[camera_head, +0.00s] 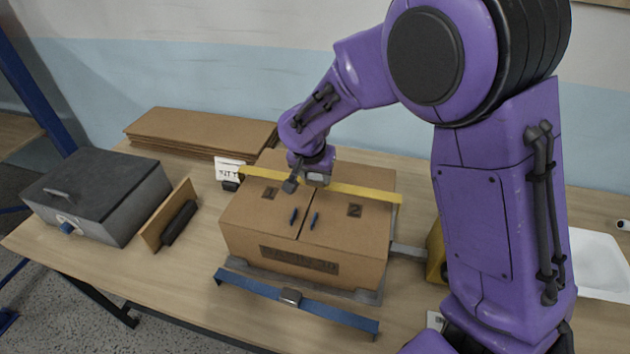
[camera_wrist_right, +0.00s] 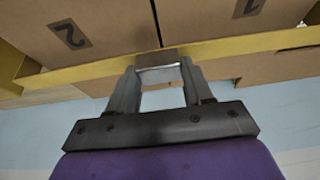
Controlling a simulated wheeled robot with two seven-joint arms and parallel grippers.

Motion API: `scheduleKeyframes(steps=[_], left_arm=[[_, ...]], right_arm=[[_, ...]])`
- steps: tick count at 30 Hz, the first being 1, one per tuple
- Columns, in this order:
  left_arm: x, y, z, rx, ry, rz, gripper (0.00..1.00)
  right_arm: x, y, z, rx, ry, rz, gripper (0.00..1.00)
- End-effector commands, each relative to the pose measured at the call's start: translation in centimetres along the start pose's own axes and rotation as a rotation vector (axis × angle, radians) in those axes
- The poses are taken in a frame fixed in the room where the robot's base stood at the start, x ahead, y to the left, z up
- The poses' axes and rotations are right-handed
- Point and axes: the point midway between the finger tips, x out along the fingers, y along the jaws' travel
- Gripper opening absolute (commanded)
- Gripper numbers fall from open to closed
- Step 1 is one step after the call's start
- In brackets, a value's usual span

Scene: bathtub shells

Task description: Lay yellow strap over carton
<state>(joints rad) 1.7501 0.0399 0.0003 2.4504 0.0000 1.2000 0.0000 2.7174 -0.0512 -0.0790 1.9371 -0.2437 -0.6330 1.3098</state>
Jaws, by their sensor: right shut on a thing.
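The carton (camera_head: 300,245) is a closed brown box on the table, with a centre seam and dark number labels on its lid; its lid also shows in the right wrist view (camera_wrist_right: 110,20). The yellow strap (camera_head: 365,192) runs across the rear part of the lid from left to right, its ends reaching past the sides. It also crosses the right wrist view (camera_wrist_right: 230,48). My right gripper (camera_head: 306,181) is shut on the strap's grey metal buckle (camera_wrist_right: 158,57). I cannot tell whether the strap touches the lid. My left gripper is not in view.
A blue strap (camera_head: 245,284) with a buckle lies in front of the carton. A grey metal box (camera_head: 95,190) and an upright brown board with a dark handle (camera_head: 180,222) stand left. Flat cardboard (camera_head: 195,128) is stacked behind. A white tray (camera_head: 597,262) is at right.

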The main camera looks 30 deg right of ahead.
Motion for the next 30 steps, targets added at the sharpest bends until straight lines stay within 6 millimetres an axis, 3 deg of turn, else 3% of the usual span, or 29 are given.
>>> scheduleKeyframes(steps=[6, 17, 18, 20, 30], left_arm=[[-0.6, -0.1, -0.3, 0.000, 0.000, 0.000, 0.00], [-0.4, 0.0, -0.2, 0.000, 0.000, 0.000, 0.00], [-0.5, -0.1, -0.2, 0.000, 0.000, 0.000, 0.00], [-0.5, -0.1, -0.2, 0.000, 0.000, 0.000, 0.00], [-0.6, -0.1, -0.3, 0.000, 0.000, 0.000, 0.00]], right_arm=[[3.0, 0.0, 1.1, -0.002, -0.002, 0.003, 0.18], [3.5, 0.0, 1.3, -0.001, -0.001, 0.001, 0.18], [3.5, 0.0, 1.3, -0.001, -0.001, 0.001, 0.60], [3.5, 0.0, 1.3, -0.001, -0.001, 0.001, 0.76], [2.9, 0.0, 1.1, 0.001, -0.001, -0.001, 0.76]])
